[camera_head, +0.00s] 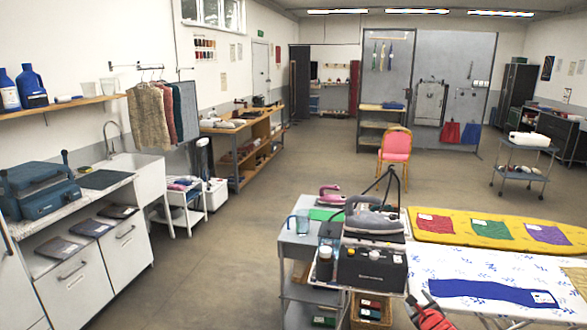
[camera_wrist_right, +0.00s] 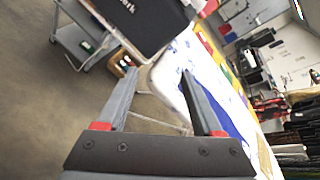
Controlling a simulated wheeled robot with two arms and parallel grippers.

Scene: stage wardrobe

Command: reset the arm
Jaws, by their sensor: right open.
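My right gripper (camera_head: 420,300) shows at the bottom of the head view, with grey fingers and red parts. It is beside the front left edge of the white patterned ironing board (camera_head: 450,262), to the right of the black steam-iron station (camera_head: 372,270). In the right wrist view the two fingers of this gripper (camera_wrist_right: 161,72) are spread apart, with nothing between them but the floor and board edge behind. My left gripper is in neither view.
A grey iron (camera_head: 374,220) sits on the station. A grey trolley (camera_head: 297,250) stands left of it, with a pink iron (camera_head: 331,195) on top. A blue cloth (camera_head: 490,292) lies on the board. Open floor (camera_head: 220,270) lies to the left.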

